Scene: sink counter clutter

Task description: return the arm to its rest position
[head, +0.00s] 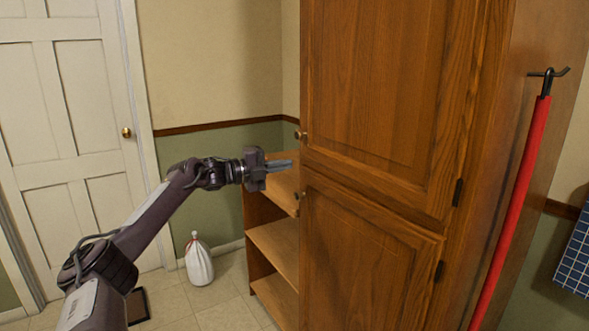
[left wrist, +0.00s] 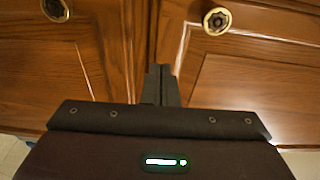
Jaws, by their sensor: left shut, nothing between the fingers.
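My left arm (head: 160,215) comes in from the lower left in the head view and is stretched out toward the wooden cabinet. My left gripper (head: 290,165) is shut and empty, just left of the cabinet's doors and in front of the open shelves. In the left wrist view the shut fingers (left wrist: 160,85) point at the seam between two wooden panels with round knobs. I cannot tell whether the fingertips touch the wood. My right gripper is in neither view.
The tall wooden cabinet (head: 375,80) fills the middle right, with open shelves (head: 275,245) on its left. A red pole (head: 515,200) hangs on its right side. A white bag (head: 198,262) stands on the tile floor. A white door (head: 70,120) is at left.

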